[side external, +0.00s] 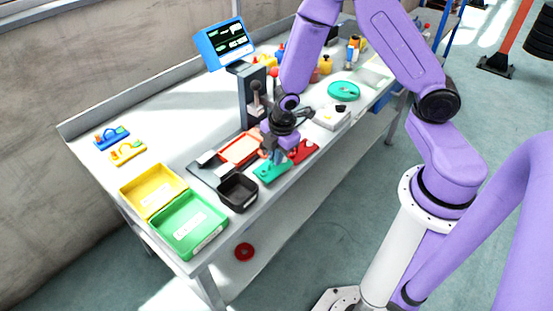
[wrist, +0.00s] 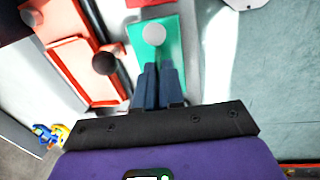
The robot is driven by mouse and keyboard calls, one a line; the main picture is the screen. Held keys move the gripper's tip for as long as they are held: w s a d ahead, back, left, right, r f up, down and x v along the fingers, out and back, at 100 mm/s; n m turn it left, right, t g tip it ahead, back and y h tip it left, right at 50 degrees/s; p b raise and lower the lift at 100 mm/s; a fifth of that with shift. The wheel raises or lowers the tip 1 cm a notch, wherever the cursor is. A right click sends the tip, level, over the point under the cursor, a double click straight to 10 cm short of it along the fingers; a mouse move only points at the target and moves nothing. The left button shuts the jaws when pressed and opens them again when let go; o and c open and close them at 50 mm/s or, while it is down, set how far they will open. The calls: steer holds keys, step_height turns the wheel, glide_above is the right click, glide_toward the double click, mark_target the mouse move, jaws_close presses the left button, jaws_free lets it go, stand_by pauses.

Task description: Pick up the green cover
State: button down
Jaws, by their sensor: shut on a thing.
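The green cover (side external: 272,171) is a flat teal-green plate near the table's front edge, below my gripper (side external: 277,155). In the wrist view the green cover (wrist: 175,38) lies straight ahead of the fingers, with a pale grey round spot near its middle. My gripper (wrist: 158,88) has its two blue-grey fingers close together over the near part of the plate, shut on it. The fingers hide the part they grip. I cannot tell whether the plate is touching the table or slightly raised.
A red part (side external: 304,151) lies just right of the cover, and an orange-red tray (side external: 224,153) lies behind it. A black bin (side external: 238,204) stands to the left, then green (side external: 190,245) and yellow (side external: 130,200) bins. A post with a blue screen (side external: 212,54) stands behind.

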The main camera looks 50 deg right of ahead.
steer(key=s+d+r, duration=0.1)
steer(key=s+r, duration=1)
steer(key=s, duration=0.2)
steer(key=shift+s+d, duration=0.2)
steer(key=shift+s, duration=0.2)
